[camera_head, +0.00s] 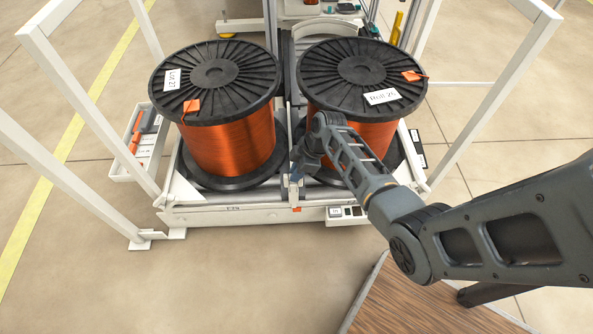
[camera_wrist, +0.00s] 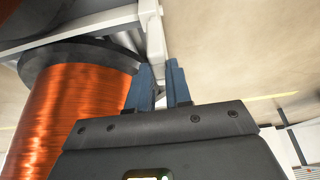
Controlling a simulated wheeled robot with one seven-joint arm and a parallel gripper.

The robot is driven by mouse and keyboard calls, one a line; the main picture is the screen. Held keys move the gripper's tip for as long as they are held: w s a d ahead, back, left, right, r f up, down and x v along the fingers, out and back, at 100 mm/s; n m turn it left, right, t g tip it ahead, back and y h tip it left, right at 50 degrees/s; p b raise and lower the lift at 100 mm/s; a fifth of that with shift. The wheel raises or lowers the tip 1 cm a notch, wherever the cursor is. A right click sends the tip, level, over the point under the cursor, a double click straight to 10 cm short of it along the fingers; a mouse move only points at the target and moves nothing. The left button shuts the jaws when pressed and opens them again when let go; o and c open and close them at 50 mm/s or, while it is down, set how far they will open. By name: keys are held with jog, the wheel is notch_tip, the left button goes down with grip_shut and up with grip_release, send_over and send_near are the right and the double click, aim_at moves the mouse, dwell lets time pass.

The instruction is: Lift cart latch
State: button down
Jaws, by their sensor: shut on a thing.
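The cart (camera_head: 220,212) is a white frame bearing two large spools of orange wire. The cart latch (camera_head: 295,196) is a narrow pale upright piece at the middle of the cart's front edge, between the spools. In the wrist view it shows as a white bar (camera_wrist: 154,38) running up from between the fingers. My gripper (camera_head: 294,178) points down at the latch, with its blue fingers (camera_wrist: 162,80) on either side of the bar, shut on it. My wrist and fingers hide part of the latch in the head view.
The left spool (camera_head: 228,140) stands close to my gripper and fills the left of the wrist view (camera_wrist: 70,105). The right spool (camera_head: 375,134) stands partly behind my arm. White frame posts (camera_head: 85,95) flank the cart. A wooden-topped surface (camera_head: 420,300) lies at the lower right. Floor in front is clear.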

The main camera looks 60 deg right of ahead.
jog(key=c, duration=1)
grip_release()
jog(key=shift+r, duration=0.1)
jog(key=shift+c, duration=0.2)
jog(key=p+v, duration=0.2)
jog(key=v, duration=0.6)
